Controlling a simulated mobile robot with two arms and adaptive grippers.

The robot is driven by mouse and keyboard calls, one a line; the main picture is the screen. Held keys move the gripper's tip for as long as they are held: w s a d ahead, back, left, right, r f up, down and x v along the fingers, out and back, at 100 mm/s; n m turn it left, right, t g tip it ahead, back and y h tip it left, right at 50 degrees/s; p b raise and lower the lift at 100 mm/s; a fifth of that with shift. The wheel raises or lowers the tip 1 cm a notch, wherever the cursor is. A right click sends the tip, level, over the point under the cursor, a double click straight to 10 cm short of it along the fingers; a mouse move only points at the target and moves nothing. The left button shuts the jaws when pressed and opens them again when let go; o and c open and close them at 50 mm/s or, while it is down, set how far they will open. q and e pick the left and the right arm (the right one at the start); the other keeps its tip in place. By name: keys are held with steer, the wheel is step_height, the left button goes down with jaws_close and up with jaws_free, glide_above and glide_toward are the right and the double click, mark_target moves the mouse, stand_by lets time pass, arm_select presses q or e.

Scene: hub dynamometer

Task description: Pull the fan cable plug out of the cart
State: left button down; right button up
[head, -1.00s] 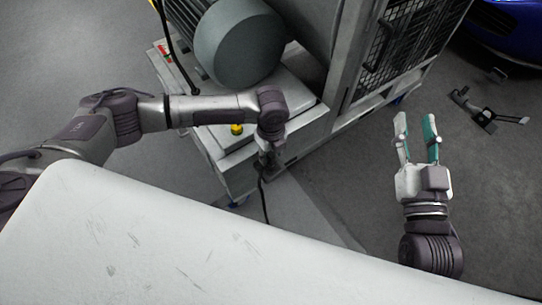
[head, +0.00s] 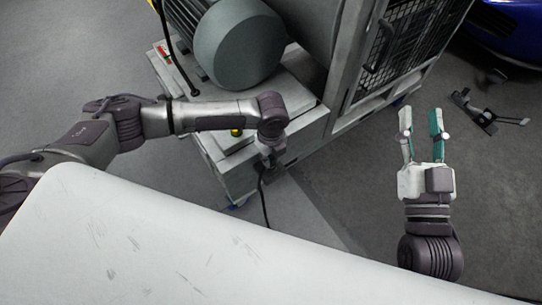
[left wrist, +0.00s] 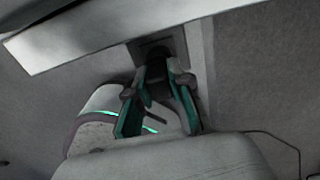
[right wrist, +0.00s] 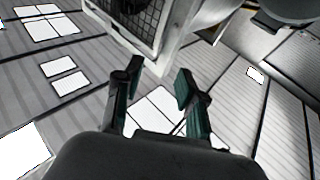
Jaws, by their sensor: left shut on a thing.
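The cart (head: 218,168) stands beyond the white surface, with a large grey motor on top. My left gripper (left wrist: 158,68) is at the low front side of the cart, its two teal-lined fingers closed around a dark plug (left wrist: 157,54). The plug sits at a dark recessed plate on the cart; I cannot tell how deep it is in. In the head view the wrist partly hides the plug. The black fan cable (head: 264,203) hangs from the gripper area down behind the white surface. My right gripper (head: 420,112) is open and empty, over the floor on the right.
A motor (head: 240,45) and a mesh-doored cabinet (head: 405,50) stand on and beside the cart. A white surface (head: 180,240) fills the foreground. A blue car (head: 505,25) and a dark stand (head: 475,112) are at the right.

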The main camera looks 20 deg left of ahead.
arm_select(q)
steer(key=shift+r, duration=0.1)
arm_select(e)
steer(key=shift+w+f+g, duration=0.1)
steer(key=shift+f+g, duration=0.2)
steer(key=shift+f, duration=0.1)
steer(key=shift+f, duration=0.35)
arm_select(q)
steer(key=shift+r+p, duration=0.2)
steer(key=shift+p, duration=0.3)
arm_select(e)
steer(key=shift+w+d+f+g+h, duration=0.1)
steer(key=shift+f+g+h, duration=0.05)
steer(key=shift+f+g, duration=0.35)
steer(key=shift+w+d+f+g+h, duration=0.1)
steer(key=shift+f+g+h, duration=0.05)
steer(key=shift+f+g, duration=0.3)
steer(key=shift+f, duration=0.2)
arm_select(q)
steer(key=shift+r, duration=0.1)
arm_select(e)
steer(key=shift+s+d+f+g+h, duration=0.1)
steer(key=shift+d+f+g+h, duration=0.05)
steer(key=shift+f+g+h, duration=0.3)
steer(key=shift+f, duration=0.45)
